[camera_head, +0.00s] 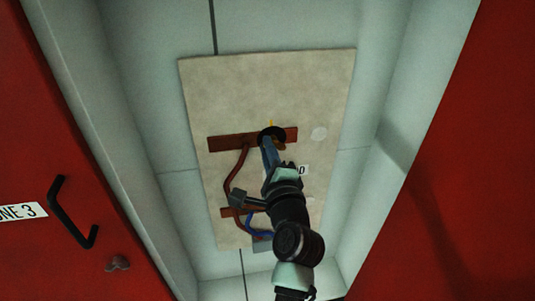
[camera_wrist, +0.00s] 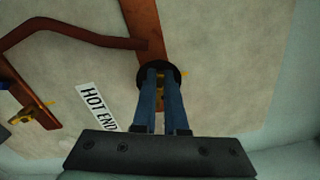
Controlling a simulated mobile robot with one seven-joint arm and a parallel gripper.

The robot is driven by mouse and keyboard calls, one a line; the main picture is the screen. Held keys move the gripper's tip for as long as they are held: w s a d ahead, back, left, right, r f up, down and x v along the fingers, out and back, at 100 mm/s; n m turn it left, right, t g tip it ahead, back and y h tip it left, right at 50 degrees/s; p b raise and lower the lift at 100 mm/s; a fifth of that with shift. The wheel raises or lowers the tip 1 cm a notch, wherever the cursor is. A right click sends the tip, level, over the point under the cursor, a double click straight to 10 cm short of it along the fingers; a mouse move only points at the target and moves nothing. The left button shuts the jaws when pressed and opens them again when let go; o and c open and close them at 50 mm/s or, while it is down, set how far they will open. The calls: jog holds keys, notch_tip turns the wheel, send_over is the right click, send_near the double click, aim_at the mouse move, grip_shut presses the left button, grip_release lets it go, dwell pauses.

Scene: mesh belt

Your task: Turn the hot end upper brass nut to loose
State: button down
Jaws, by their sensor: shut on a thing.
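My gripper (camera_head: 269,143) reaches up to the upper end of the pipework on a beige panel. In the wrist view, my gripper (camera_wrist: 159,76) has its two blue fingers close together at a black round collar (camera_wrist: 144,80). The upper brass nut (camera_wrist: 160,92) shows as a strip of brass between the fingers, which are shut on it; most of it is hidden. A small yellow tip (camera_head: 271,123) sticks out past the black collar (camera_head: 279,131). The HOT END label (camera_wrist: 98,107) lies left of the fingers.
The beige panel (camera_head: 225,90) carries a reddish-brown upper bar (camera_head: 228,143), a curved brown pipe (camera_head: 233,178) and a blue pipe (camera_head: 250,222). Another brass fitting (camera_wrist: 20,116) sits at the wrist view's left. Red doors flank the recess; the left has a black handle (camera_head: 72,215).

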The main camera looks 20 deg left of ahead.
jog(key=n+b, duration=0.2)
jog(key=n, duration=0.1)
jog(key=n+b, duration=0.3)
jog(key=d+f+n+b, duration=0.1)
jog(key=n+b, duration=0.1)
jog(key=n, duration=0.1)
jog(key=shift+w+f, duration=0.1)
jog(key=shift+w, duration=0.15)
jog(key=shift+r+n, duration=0.25)
jog(key=shift+n, duration=0.05)
jog(key=c, duration=1)
grip_release()
jog(key=shift+w+d, duration=0.1)
jog(key=shift+o, duration=0.2)
jog(key=b+v, duration=0.2)
jog(key=v, duration=1.1)
jog(key=shift+f, duration=0.15)
